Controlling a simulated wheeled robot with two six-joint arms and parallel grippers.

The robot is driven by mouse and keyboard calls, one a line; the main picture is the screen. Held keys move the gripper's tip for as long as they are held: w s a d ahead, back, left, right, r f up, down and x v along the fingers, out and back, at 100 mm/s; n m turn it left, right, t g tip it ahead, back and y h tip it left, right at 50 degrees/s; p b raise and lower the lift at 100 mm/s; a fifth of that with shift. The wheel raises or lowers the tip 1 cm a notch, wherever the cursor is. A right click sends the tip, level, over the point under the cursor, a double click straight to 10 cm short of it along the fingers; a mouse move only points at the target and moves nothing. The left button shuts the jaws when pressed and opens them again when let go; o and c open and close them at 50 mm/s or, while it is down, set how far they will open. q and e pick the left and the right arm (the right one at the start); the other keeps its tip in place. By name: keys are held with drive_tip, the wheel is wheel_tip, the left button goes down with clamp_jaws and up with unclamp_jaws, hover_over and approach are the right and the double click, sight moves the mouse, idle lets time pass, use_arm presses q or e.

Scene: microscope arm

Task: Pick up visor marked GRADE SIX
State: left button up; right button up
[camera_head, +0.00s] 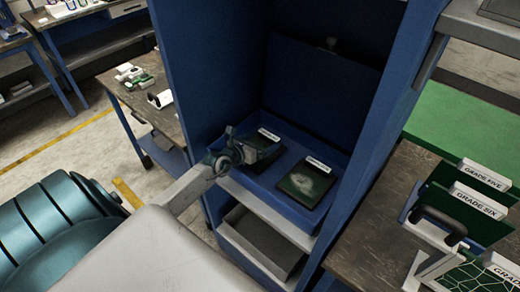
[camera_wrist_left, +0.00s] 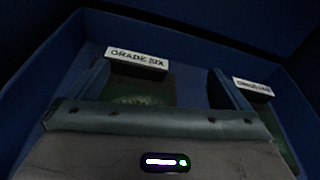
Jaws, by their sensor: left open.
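Two flat dark green plates with white labels lie in a blue tray (camera_head: 256,179) inside a blue cabinet. In the left wrist view, the label on the left plate reads GRADE SIX (camera_wrist_left: 137,59), and the plate (camera_wrist_left: 138,88) shows below it. It also shows in the head view (camera_head: 262,147). The other plate (camera_head: 306,184) lies to its right; its label (camera_wrist_left: 252,87) is hard to read. My left gripper (camera_wrist_left: 160,85) is open, its fingers apart over the tray, with the GRADE SIX plate seen between them, nearer the left finger. It also shows in the head view (camera_head: 238,152). My right gripper is out of view.
The cabinet's side walls (camera_head: 375,135) stand close around the tray. On the right table (camera_head: 375,225), upright green boards carry GRADE FIVE (camera_head: 484,174) and GRADE SIX (camera_head: 480,200) cards, beside a black handle (camera_head: 440,223). An open compartment (camera_head: 262,242) is below the tray.

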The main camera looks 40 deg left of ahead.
sight(266, 139)
use_arm(q)
drive_tip(key=shift+w+a+f+m+g+y, duration=0.15)
drive_tip(key=shift+a+f+m+g, duration=0.25)
drive_tip(key=shift+a+f, duration=0.2)
drive_tip(key=shift+w+a+f+m+g+y, duration=0.15)
drive_tip(key=shift+a+f+m+g, duration=0.2)
drive_tip(key=shift+a+f, duration=0.25)
drive_tip(key=shift+w+a+f, duration=0.1)
drive_tip(key=shift+a+f, duration=0.05)
drive_tip(key=x, duration=0.7)
drive_tip(key=shift+w, duration=0.1)
drive_tip(key=shift+c, duration=0.2)
drive_tip(key=c, duration=0.8)
